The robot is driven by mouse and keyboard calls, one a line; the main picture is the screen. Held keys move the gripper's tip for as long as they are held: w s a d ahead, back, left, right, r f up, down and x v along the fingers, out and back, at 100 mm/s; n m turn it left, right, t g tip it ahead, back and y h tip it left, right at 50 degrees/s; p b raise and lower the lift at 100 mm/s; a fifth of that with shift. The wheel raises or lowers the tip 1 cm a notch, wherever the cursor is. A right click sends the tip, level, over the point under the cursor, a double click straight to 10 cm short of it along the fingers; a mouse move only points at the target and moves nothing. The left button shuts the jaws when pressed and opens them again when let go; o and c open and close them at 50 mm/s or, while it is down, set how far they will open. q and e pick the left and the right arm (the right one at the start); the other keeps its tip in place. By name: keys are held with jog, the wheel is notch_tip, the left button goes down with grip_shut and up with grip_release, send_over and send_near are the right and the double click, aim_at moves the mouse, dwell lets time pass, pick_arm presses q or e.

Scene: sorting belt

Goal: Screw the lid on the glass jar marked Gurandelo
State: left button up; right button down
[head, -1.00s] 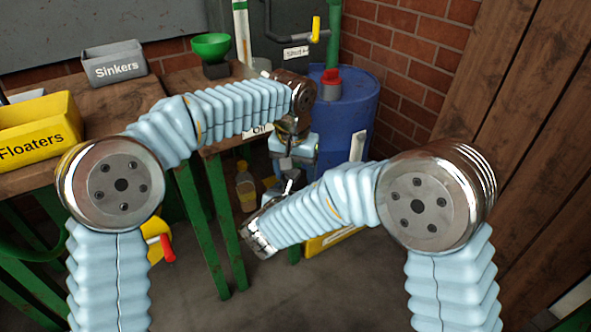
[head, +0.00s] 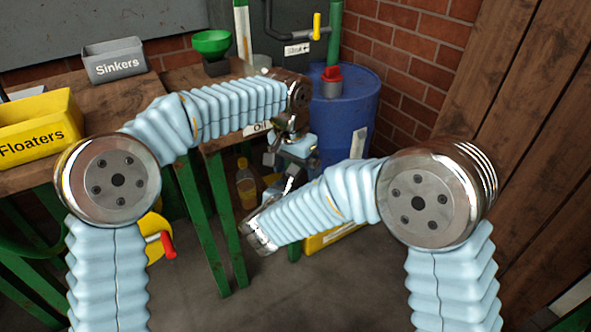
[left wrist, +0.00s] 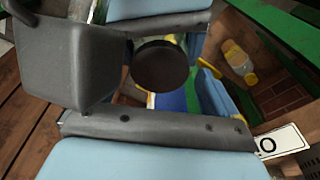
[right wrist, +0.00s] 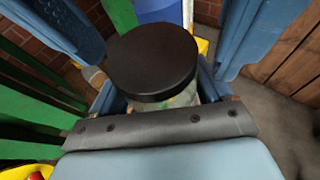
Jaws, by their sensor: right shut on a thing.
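The jar (right wrist: 182,97) shows in the right wrist view as a strip of clear glass under a black round lid (right wrist: 152,62). The lid sits on the jar's mouth; I cannot tell how tight it is. No jar label is readable. My right gripper is shut on the jar; its near finger shows below the lid, and the far one is mostly hidden. In the left wrist view the lid (left wrist: 160,66) lies between the fingers of my open left gripper (left wrist: 150,75), with gaps around it. In the head view my left gripper (head: 285,158) is above my right forearm; the jar is hidden.
A blue barrel (head: 345,115) stands behind the grippers, by a brick wall. A wooden bench with green legs (head: 228,235) is close at left, with a yellow Floaters bin (head: 40,125) and grey Sinkers bin (head: 115,62). A bottle (head: 246,185) stands below.

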pick_arm(q)
jog(key=shift+r, duration=2.25)
jog(key=shift+o, duration=0.2)
